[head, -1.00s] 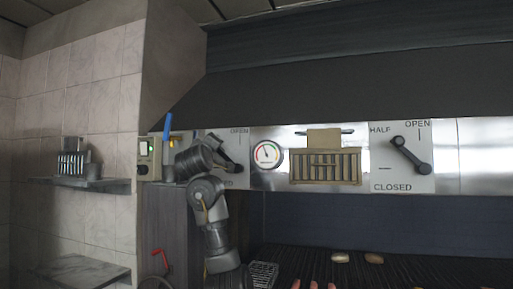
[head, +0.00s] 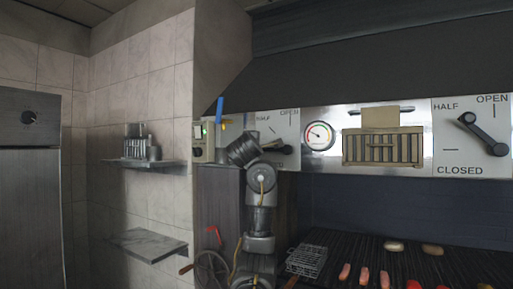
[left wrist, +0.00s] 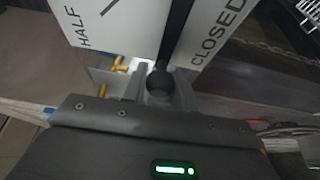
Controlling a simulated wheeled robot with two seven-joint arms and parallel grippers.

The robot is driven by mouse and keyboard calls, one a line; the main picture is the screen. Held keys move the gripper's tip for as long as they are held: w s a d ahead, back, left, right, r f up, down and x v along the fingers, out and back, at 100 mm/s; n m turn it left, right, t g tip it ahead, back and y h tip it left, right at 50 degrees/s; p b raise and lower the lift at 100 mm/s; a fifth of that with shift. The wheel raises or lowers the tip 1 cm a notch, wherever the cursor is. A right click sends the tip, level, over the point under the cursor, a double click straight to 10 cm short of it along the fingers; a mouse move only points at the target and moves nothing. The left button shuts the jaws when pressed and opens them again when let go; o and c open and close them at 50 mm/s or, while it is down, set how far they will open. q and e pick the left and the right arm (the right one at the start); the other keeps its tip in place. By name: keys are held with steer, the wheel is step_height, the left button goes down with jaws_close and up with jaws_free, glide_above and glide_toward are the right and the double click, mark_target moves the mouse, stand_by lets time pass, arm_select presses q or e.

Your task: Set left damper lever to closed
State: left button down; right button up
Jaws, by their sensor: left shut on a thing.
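The left damper plate (head: 290,125) is on the steel panel, with HALF and OPEN lettering showing; my left arm hides its lower left. The left damper lever (head: 277,148) is dark and points roughly left from its pivot, its handle end hidden behind my arm. In the left wrist view the lever (left wrist: 178,35) runs alongside the CLOSED lettering, away from the HALF mark. My left gripper (left wrist: 160,90) is shut on the round knob at the lever's end. The closed tick itself is not visible. My right gripper is not in view.
The right damper lever (head: 483,133) points up-left at half. A gauge (head: 318,135) and a slotted brass box (head: 383,148) sit between the dampers. Below lies the grill (head: 350,250) with food.

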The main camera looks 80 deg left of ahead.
arm_select(q)
steer(key=shift+f, duration=0.2)
stand_by(0.3)
steer(key=c, duration=1.5)
jaws_free()
steer(key=o, duration=0.4)
steer(key=shift+s+a, duration=0.15)
steer(key=shift+s, duration=0.05)
steer(key=shift+c, duration=0.2)
steer(key=shift+d, duration=0.35)
steer(key=b+v, duration=0.2)
steer(key=v, duration=0.8)
